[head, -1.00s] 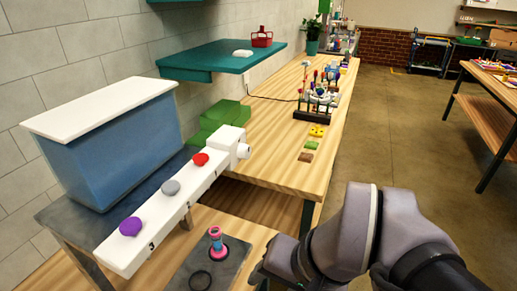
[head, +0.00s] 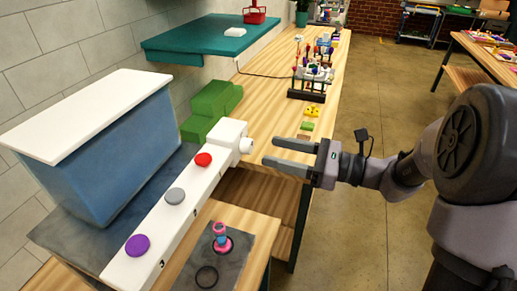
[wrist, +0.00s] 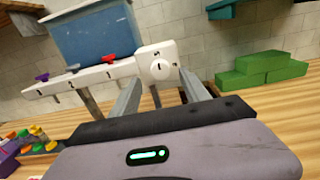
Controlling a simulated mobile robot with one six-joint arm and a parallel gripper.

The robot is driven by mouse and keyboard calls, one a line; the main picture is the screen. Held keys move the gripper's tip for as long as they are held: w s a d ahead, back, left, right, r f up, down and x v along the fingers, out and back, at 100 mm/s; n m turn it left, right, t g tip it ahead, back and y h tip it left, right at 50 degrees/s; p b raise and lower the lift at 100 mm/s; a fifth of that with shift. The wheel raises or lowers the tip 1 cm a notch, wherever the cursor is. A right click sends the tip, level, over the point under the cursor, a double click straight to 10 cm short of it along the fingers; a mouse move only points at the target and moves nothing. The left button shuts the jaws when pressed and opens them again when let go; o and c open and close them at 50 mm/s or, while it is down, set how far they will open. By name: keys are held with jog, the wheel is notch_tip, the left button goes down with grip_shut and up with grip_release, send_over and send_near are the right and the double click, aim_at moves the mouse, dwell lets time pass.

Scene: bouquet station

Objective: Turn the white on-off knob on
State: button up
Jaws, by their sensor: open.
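The white on-off knob (head: 246,145) sticks out from the end of a white bar-shaped unit (head: 172,210). In the wrist view the knob (wrist: 160,68) faces the camera as a round white dial with a dark mark that looks close to upright. My gripper (head: 270,152) is open and empty, its two fingers pointing left at the knob with a short gap between. In the wrist view the fingers of my gripper (wrist: 160,88) spread on either side below the knob, not touching it.
Red (head: 203,159), grey (head: 175,195) and purple (head: 137,245) knobs sit along the unit's top. A blue tank (head: 110,150) with a white lid stands behind. Green blocks (head: 212,105) lie beyond the unit. A pink-and-blue piece (head: 221,238) stands on a dark mat. A teal shelf (head: 205,38) hangs above.

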aim_at(252, 146)
jog(key=x, duration=0.5)
jog(key=shift+a, duration=0.1)
grip_shut()
